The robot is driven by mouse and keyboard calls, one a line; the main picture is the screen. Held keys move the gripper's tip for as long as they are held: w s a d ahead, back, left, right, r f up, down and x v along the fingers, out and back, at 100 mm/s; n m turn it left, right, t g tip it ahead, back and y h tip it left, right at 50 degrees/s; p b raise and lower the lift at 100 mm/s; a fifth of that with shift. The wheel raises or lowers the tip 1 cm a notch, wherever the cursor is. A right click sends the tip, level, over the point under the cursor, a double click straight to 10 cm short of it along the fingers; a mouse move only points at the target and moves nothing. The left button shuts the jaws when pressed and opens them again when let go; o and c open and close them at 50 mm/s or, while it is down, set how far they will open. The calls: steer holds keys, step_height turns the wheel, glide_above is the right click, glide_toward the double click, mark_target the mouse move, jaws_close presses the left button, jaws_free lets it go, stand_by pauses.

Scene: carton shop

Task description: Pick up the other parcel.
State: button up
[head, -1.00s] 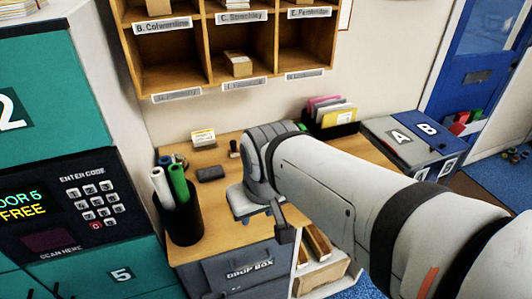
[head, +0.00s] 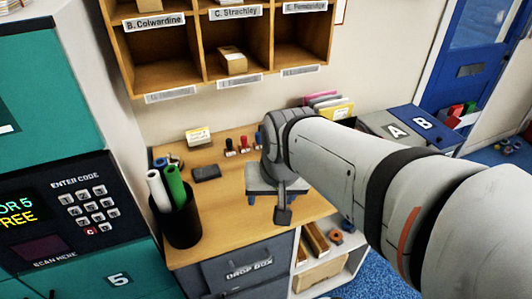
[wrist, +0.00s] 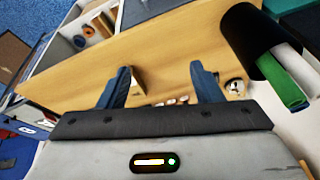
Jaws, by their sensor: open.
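Small brown cartons are the parcels I can make out; which one is "the other parcel" I cannot tell. One carton (head: 232,61) lies in a pigeonhole of the wooden rack, and part of another (head: 158,5) shows in a hole at the top left. A larger brown box (head: 322,271) is on the low shelf under the desk. My gripper (head: 268,198) is over the wooden desk, well apart from these cartons. In the wrist view its blue fingers (wrist: 160,83) are spread and empty, with a small upright card-like item seen between them.
The desk (head: 215,220) holds a black pen cup (head: 182,222) with rolled tubes, several stamps (head: 243,146), a dark pad (head: 206,172) and a file holder. Green lockers (head: 50,100) stand left; A and B bins (head: 400,130) stand right.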

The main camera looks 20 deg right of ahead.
steer(key=o, duration=0.4)
steer(key=w+f+m, duration=0.1)
steer(key=w+m, duration=0.1)
steer(key=m, duration=0.1)
steer(key=w+d+f+m, duration=0.1)
steer(key=w+m, duration=0.2)
steer(key=w+d+f+m, duration=0.1)
steer(key=w+m, duration=0.1)
steer(key=m, duration=0.1)
steer(key=shift+w+d+m, duration=0.25)
steer(key=shift+m, duration=0.05)
steer(key=w+d+f+m, duration=0.4)
steer(key=m, duration=0.4)
steer(key=w+d+f+m, duration=0.4)
steer(key=m, duration=0.3)
steer(key=w+d+f+m+b, duration=0.1)
steer(key=w+d+f+m, duration=0.3)
steer(key=m, duration=0.4)
steer(key=shift+w+d+m+t+h, duration=0.3)
steer(key=shift+d+t, duration=0.1)
steer(key=shift+w+d+f+m, duration=0.1)
steer(key=shift+f+m, duration=0.2)
steer(key=shift+b+x, duration=0.7)
steer(key=shift+x, duration=3)
